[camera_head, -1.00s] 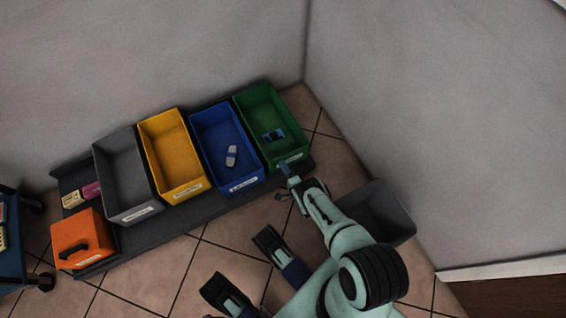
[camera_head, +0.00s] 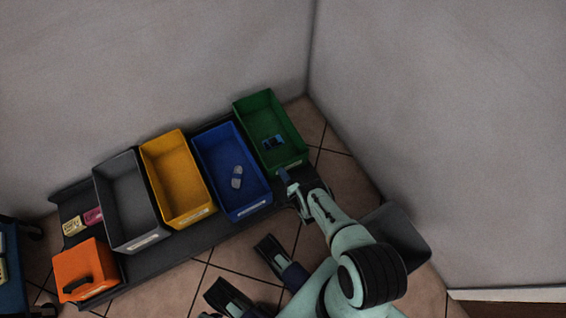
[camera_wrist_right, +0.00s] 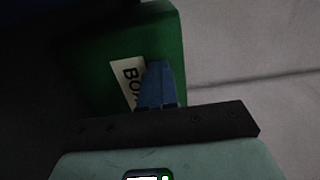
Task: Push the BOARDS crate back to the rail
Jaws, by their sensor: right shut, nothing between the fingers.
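The green BOARDS crate (camera_head: 290,158) is at the right end of the row, with a small dark blue and black item (camera_head: 272,142) inside. Its white label, partly readable as "BO", shows in the right wrist view (camera_wrist_right: 122,84). My right gripper (camera_head: 286,178) is shut and empty at the crate's front face. In the right wrist view its blue fingertips (camera_wrist_right: 158,85) overlap the label's edge, at or very near the face. The rail behind the crate is hidden, so any gap there cannot be told.
A blue crate (camera_head: 254,207) with a pale item, a yellow crate (camera_head: 188,215) and a grey crate (camera_head: 138,238) stand left of it on a dark shelf (camera_head: 190,242). An orange box (camera_head: 80,262) is front left. A dark grey bin (camera_head: 412,235) stands behind my right arm.

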